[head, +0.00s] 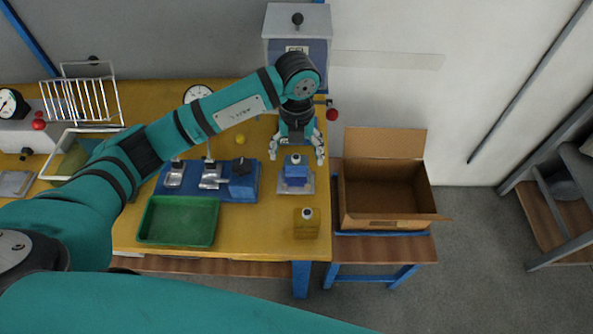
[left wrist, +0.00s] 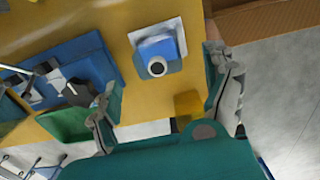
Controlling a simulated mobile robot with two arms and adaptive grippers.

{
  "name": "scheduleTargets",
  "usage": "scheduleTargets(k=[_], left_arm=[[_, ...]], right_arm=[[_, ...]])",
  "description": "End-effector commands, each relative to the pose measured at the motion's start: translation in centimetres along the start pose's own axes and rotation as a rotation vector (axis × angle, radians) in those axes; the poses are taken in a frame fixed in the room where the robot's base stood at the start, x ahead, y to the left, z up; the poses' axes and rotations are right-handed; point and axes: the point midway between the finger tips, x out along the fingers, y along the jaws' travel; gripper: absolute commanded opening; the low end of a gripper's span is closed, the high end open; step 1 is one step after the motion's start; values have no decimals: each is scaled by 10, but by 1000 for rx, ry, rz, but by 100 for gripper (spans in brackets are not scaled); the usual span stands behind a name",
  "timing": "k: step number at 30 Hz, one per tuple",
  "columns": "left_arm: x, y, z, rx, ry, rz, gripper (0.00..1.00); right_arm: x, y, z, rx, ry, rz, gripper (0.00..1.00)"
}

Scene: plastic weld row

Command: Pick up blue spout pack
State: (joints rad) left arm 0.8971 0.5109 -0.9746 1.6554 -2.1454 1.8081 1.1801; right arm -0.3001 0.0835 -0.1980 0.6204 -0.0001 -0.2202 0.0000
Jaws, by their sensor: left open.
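The blue spout pack (head: 297,174) stands upright on a pale square plate (head: 308,187) near the table's right end, its white spout on top. In the left wrist view the blue spout pack (left wrist: 160,48) lies between and ahead of the fingers, its round white spout facing the camera. My left gripper (head: 297,155) is open and empty, fingers pointing down, just behind and above the pack in the head view. It also shows in the left wrist view (left wrist: 162,78), with its fingers spread on either side. I see no contact. My right gripper is not in view.
A yellow spout pack (head: 306,230) stands in front of the blue one. A blue fixture (head: 207,193) and green tray (head: 178,222) are to the left. An open cardboard box (head: 388,211) stands right on a side stand. A grey-blue machine (head: 298,50) stands behind.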

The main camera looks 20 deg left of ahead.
Motion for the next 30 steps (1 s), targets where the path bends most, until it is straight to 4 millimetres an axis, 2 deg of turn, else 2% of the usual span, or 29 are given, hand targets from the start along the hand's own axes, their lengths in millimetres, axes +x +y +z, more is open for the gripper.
scheduleTargets(k=[3, 11, 18, 27, 30], left_arm=[[16, 0, -1, 0, 4, 0, 85], [37, 0, 1, 1, 5, -1, 85], [71, 1, 5, 1, 4, -3, 85], [78, 1, 6, 4, 0, -4, 85], [78, 1, 6, 3, 0, -4, 73]], right_arm=[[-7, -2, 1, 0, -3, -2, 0], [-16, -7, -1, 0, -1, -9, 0], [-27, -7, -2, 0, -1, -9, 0], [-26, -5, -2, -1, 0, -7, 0], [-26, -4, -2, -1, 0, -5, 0]])
